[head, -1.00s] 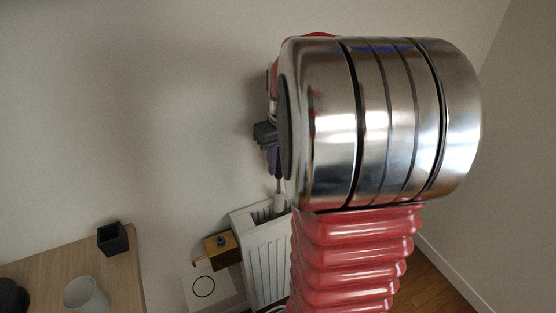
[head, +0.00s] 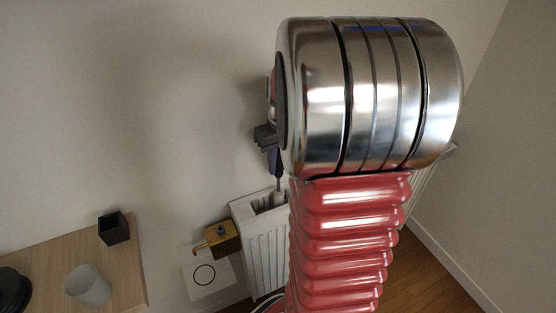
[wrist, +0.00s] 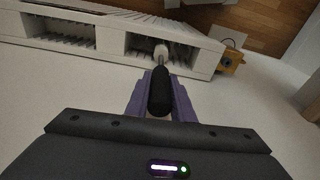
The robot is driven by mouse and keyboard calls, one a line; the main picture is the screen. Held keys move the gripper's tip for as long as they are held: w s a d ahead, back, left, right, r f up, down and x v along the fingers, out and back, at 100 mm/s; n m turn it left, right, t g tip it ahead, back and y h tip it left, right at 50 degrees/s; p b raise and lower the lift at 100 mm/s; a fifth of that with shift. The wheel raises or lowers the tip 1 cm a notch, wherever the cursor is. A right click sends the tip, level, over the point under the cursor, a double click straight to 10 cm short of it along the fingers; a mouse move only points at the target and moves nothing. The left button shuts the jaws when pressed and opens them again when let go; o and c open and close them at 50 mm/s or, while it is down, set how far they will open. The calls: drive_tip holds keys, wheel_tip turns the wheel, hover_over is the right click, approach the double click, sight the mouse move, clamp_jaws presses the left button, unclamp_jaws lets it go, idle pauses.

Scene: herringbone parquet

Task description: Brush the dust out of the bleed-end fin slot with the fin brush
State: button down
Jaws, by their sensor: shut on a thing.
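My gripper (wrist: 160,92) has purple fingers shut on the fin brush, whose black handle (wrist: 160,95) points away from the wrist camera. The brush's pale head (wrist: 161,51) is at the open fin slot (wrist: 140,44) near the brass-box end of the white radiator (wrist: 208,58). I cannot tell how deep it reaches. In the head view, my gripper (head: 275,155) is above the radiator (head: 262,250), with the brush's thin shaft (head: 279,184) hanging down to the slot. My arm hides much of the radiator. No dust can be made out.
A wooden table (head: 60,258) at left holds a dark open box (head: 113,228) and a grey cup (head: 88,287). The wall is close behind.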

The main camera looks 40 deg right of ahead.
drive_tip(key=shift+f, duration=0.7)
drive_tip(key=shift+r, duration=0.1)
drive_tip(key=shift+r, duration=1.95)
drive_tip(key=shift+f, duration=2.1)
drive_tip(key=shift+r, duration=4.65)
